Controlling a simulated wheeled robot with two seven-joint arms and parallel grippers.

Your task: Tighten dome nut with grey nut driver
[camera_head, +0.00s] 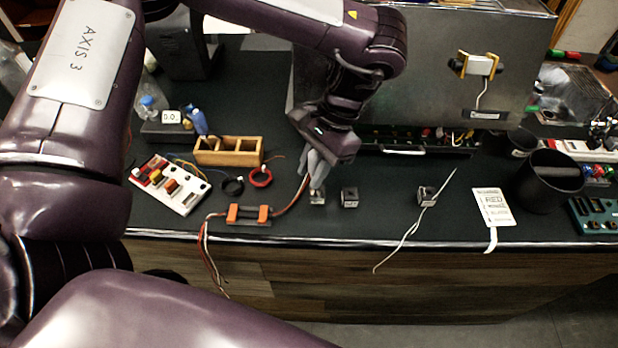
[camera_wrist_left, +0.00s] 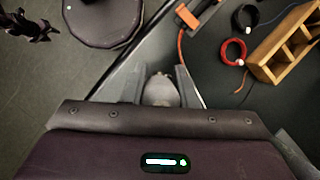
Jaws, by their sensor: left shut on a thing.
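My left gripper (camera_head: 315,182) points down over the front part of the dark bench. It also shows in the wrist view (camera_wrist_left: 161,82), with its two grey fingers on either side of a pale grey rounded thing, which looks like the end of the grey nut driver (camera_wrist_left: 160,92). In the head view the fingers hide most of what is held. A small metal block (camera_head: 317,198) stands directly below the fingertips; I cannot tell whether the held thing touches it. I cannot make out the dome nut. My right gripper is not in view.
Similar blocks stand to the right, one bare (camera_head: 349,197) and one with a white wire (camera_head: 427,196). An orange-ended holder (camera_head: 249,215) with cables lies left. A wooden tray (camera_head: 228,151) and a metal housing (camera_head: 430,70) stand behind. A black cup (camera_head: 549,181) is far right.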

